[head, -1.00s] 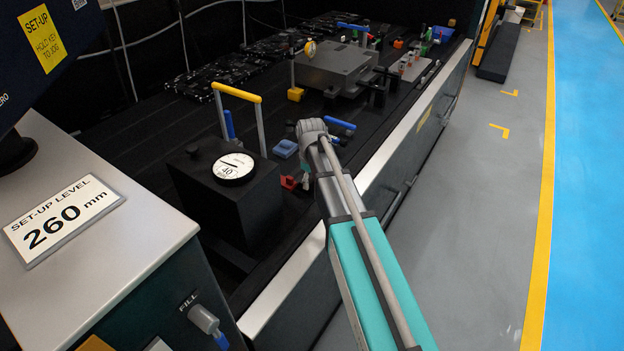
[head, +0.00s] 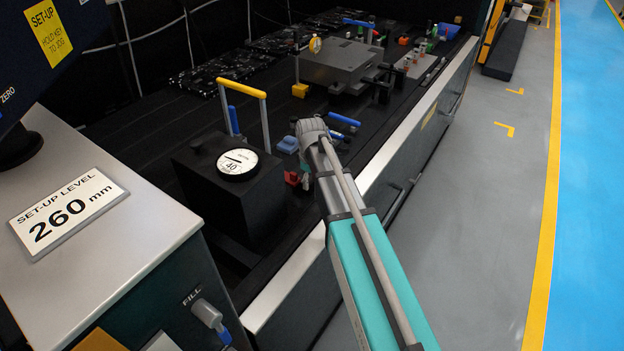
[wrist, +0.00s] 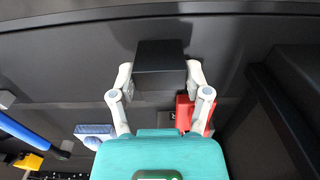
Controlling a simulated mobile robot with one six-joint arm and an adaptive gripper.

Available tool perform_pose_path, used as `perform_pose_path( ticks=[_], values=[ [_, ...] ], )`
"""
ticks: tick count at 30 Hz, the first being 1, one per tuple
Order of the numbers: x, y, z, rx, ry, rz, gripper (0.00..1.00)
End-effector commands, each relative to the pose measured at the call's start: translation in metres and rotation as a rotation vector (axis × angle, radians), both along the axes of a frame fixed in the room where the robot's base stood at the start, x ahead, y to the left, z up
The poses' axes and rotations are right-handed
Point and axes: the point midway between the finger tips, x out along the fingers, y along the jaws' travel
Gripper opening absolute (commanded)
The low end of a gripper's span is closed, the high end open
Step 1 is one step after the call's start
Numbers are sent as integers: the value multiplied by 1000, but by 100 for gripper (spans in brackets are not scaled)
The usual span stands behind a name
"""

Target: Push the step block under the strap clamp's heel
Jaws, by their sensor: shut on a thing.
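In the wrist view the two pale fingers of my gripper (wrist: 160,78) sit at either side of a dark, plain-faced block (wrist: 160,58), shut on it. I take this for the step block, though no steps show. A red piece (wrist: 187,112) is close beside the right finger. A blue-and-white piece (wrist: 95,131) lies left of the gripper. I cannot pick out the strap clamp or its heel for certain. In the head view my arm hides the gripper and the block; the red piece (head: 291,178) and a blue block (head: 288,145) show beside the arm.
A black box with a round dial (head: 237,163) stands left of my arm. A yellow-topped handle (head: 242,88) rises behind it. A grey plate (head: 342,65) lies farther back on the dark bed, with small tools beyond. The bed's metal front edge (head: 385,155) runs under my arm.

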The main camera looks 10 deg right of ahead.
Motion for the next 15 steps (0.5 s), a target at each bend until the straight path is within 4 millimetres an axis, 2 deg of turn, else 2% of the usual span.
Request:
perform_pose_path(
  ticks=[15],
  values=[
    [-9, 8, 0, 1, 1, 1, 17]
  ],
)
